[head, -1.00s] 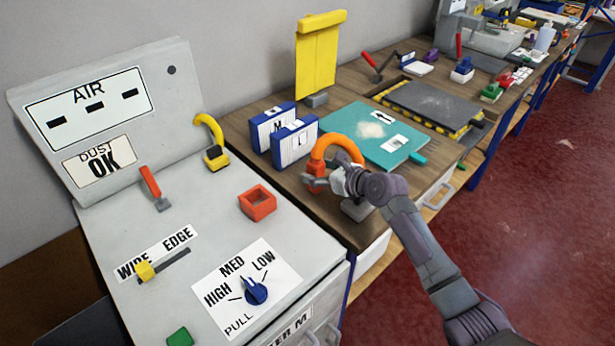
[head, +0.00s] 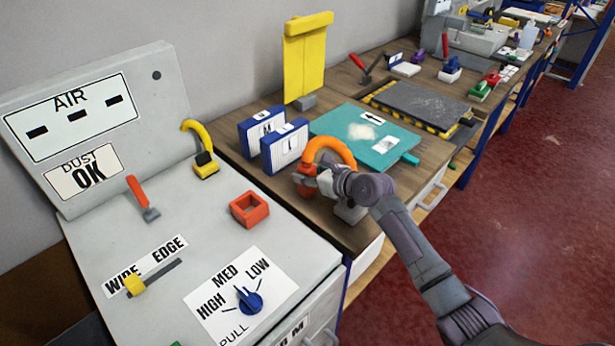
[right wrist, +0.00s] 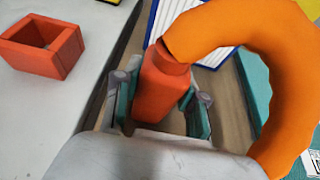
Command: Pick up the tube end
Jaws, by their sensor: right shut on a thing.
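In the right wrist view the tube end (right wrist: 160,88) is a squared red block between the two fingers. My right gripper (head: 309,184) is shut on the tube end, with a finger on each side of it; it also shows in the right wrist view (right wrist: 161,110). The tube's other end is partly hidden behind my wrist. My left gripper is not in view.
A red square socket (head: 249,209) stands on the grey machine top to the left; it also shows in the right wrist view (right wrist: 42,47). Blue-and-white boxes (head: 284,148) stand close behind the tube end. A teal mat (head: 340,122) lies beyond the tube.

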